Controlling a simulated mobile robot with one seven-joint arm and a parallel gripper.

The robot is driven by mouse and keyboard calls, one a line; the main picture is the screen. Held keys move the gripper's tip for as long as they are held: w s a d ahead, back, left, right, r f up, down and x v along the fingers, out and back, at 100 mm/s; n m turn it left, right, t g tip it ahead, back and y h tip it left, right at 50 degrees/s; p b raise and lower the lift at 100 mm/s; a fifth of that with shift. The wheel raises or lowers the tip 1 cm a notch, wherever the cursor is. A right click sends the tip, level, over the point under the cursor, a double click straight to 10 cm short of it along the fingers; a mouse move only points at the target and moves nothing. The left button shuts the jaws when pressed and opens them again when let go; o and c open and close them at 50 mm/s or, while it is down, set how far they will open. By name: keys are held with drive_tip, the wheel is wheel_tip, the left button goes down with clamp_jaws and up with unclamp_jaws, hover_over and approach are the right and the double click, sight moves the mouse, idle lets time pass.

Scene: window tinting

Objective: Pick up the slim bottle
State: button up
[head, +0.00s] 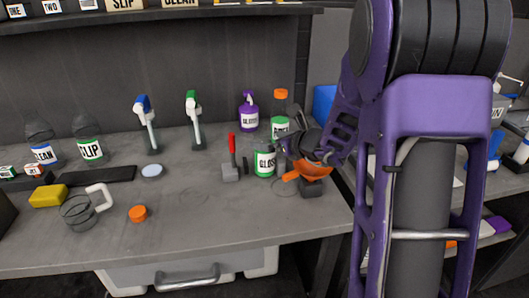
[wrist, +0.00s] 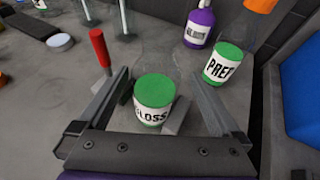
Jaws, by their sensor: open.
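A green container labelled GLOSS (head: 264,160) stands upright on the grey bench; it also shows in the wrist view (wrist: 153,100). My gripper (head: 284,160) is open around it, with one finger on each side in the wrist view (wrist: 165,88); I cannot tell whether either touches it. Behind it stands a tall, narrow bottle with an orange cap (head: 280,112) and green contents. Its PREP label shows in the wrist view (wrist: 222,65), outside and beyond the right finger. I cannot tell for certain which of these two is the slim bottle.
A red-handled tool (head: 231,155) stands just left of the GLOSS container. A purple bottle (head: 249,112) stands behind. Two spray bottles (head: 147,125) (head: 194,120) stand farther left. A loose orange cap (head: 137,213) and a glass mug (head: 79,213) are at front left. The front middle of the bench is clear.

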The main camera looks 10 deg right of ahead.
drive_tip(key=x, duration=0.5)
drive_tip(key=shift+a+f, duration=0.2)
drive_tip(key=shift+f, duration=0.1)
drive_tip(key=shift+s, duration=0.1)
drive_tip(key=c, duration=1.5)
